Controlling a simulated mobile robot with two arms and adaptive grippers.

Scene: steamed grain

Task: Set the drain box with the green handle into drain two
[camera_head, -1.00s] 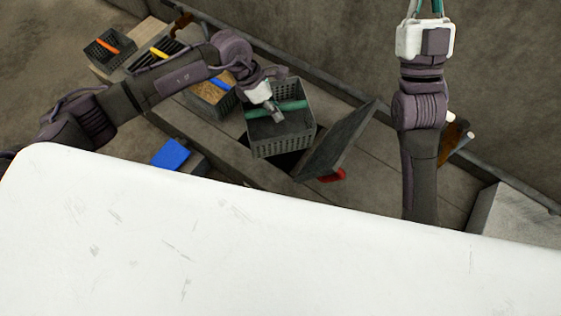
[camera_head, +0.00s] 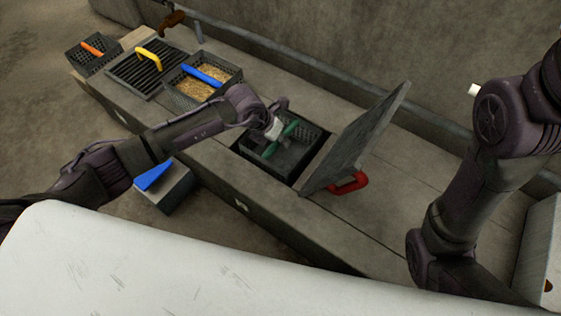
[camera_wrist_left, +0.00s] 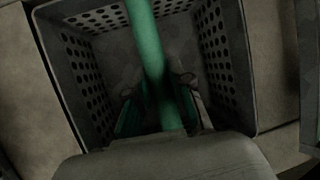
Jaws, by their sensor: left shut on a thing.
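The drain box (camera_head: 283,157) with the green handle (camera_head: 270,149) sits low in a square opening (camera_head: 241,152) in the counter, beside a raised lid (camera_head: 352,143) with a red handle (camera_head: 347,184). My left gripper (camera_head: 276,134) is shut on the green handle. In the left wrist view the handle (camera_wrist_left: 148,50) runs between the fingers of my left gripper (camera_wrist_left: 158,104), with the perforated box walls (camera_wrist_left: 226,50) around it. I cannot tell whether the box rests on the bottom. The jaws of my right gripper are out of view.
A grain-filled box with a blue handle (camera_head: 203,75), a grate with a yellow handle (camera_head: 150,57) and a box with an orange handle (camera_head: 92,48) lie to the left. A block with a blue wedge (camera_head: 163,185) stands in front. The white surface (camera_head: 150,260) fills the foreground.

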